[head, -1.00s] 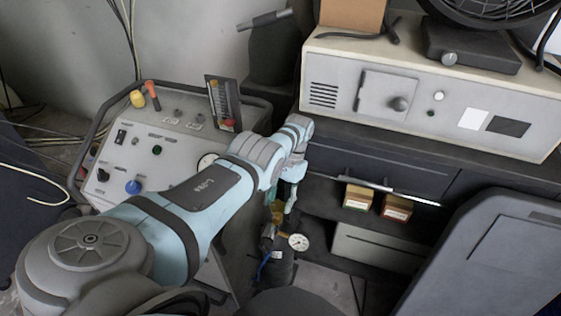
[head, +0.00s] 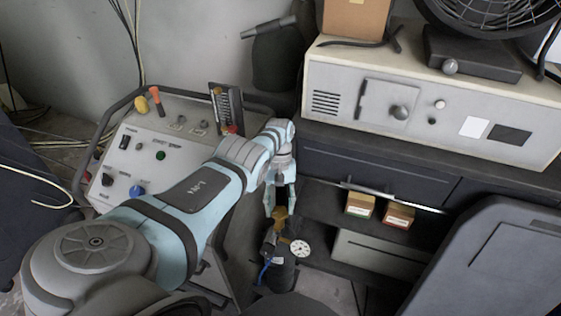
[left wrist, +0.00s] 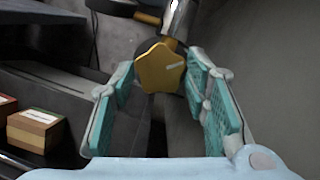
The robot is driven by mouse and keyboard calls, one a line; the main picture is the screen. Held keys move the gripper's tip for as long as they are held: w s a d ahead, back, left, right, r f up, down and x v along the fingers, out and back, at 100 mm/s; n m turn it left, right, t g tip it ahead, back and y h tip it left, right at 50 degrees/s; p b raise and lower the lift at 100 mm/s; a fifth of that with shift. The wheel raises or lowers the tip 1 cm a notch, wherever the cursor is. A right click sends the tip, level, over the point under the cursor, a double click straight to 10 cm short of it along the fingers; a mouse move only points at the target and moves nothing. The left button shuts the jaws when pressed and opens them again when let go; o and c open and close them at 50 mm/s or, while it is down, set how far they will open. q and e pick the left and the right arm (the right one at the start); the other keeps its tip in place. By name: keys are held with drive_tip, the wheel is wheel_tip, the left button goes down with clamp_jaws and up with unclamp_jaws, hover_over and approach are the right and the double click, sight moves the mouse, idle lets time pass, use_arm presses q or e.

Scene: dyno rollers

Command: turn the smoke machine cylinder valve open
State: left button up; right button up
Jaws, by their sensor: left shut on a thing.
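The cylinder valve has a yellow star-shaped knob (left wrist: 160,68) with a pale mark on its face, seen close in the left wrist view. In the head view the knob (head: 280,214) shows at the top of the dark cylinder (head: 281,276), low beside the shelf. My left gripper (head: 281,203) points down at the knob from above. In the left wrist view its teal-padded fingers (left wrist: 160,95) stand on both sides of the knob and are shut on it. The exact contact is partly hidden. My right gripper is not in view.
A round white gauge (head: 300,248) and a blue hose (head: 265,270) sit just below the knob. A control console (head: 133,150) stands to the left. Small boxes (head: 360,205) lie on the dark shelf to the right. A grey panel (head: 500,250) fills the lower right.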

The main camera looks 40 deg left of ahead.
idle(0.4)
use_arm(q)
drive_tip(key=o, duration=1.2)
